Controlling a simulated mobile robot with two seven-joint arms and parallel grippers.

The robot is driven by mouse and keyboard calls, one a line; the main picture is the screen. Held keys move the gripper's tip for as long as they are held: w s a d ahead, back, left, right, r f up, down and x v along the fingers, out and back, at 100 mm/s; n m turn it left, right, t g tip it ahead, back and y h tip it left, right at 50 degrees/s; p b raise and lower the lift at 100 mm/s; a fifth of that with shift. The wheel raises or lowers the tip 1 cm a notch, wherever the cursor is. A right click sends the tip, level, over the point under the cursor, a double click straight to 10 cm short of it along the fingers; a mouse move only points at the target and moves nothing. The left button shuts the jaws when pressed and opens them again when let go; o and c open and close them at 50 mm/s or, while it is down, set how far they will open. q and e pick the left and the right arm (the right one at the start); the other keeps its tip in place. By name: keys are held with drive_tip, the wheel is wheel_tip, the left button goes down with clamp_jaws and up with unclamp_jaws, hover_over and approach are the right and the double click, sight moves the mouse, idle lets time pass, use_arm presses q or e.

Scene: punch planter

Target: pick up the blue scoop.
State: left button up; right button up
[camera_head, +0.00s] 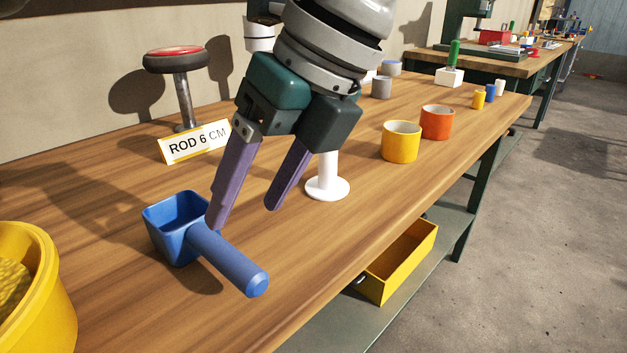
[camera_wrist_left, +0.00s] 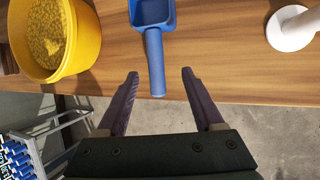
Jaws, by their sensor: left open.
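The blue scoop (camera_head: 229,261) lies on the wooden bench near its front edge in the head view, with its square bowl to the left and its round handle pointing toward the front. My left gripper (camera_head: 244,217) is open, its two purple fingers pointing down close to the scoop's handle. In the left wrist view the scoop (camera_wrist_left: 155,62) is ahead of the fingers, and the end of its handle lies in line with the gap of the left gripper (camera_wrist_left: 160,73). Nothing is between the fingers. My right gripper does not show.
A yellow bucket of grain (camera_head: 62,318) stands left of the scoop. A white stand (camera_head: 327,188) is to the right, with yellow (camera_head: 401,143) and orange (camera_head: 437,122) cups beyond. A "ROD 6 CM" sign (camera_head: 194,141) and a red-topped post (camera_head: 183,95) stand behind.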

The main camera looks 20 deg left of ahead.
sight(221, 242)
use_arm(q)
drive_tip(key=b+x, duration=0.1)
drive_tip(key=x, duration=0.2)
drive_tip(key=shift+f, duration=0.35)
drive_tip(key=shift+s+a+r+x, duration=0.1)
drive_tip(key=shift+a+x, duration=0.05)
drive_tip(key=shift+x, duration=0.75)
drive_tip(key=shift+s+a+r+x, duration=0.1)
drive_tip(key=shift+a+x, duration=0.1)
drive_tip(key=shift+x, duration=0.7)
drive_tip(key=shift+s+a+r+x, duration=0.1)
drive_tip(key=shift+a+x, duration=0.05)
drive_tip(key=shift+x, duration=0.75)
clamp_jaws()
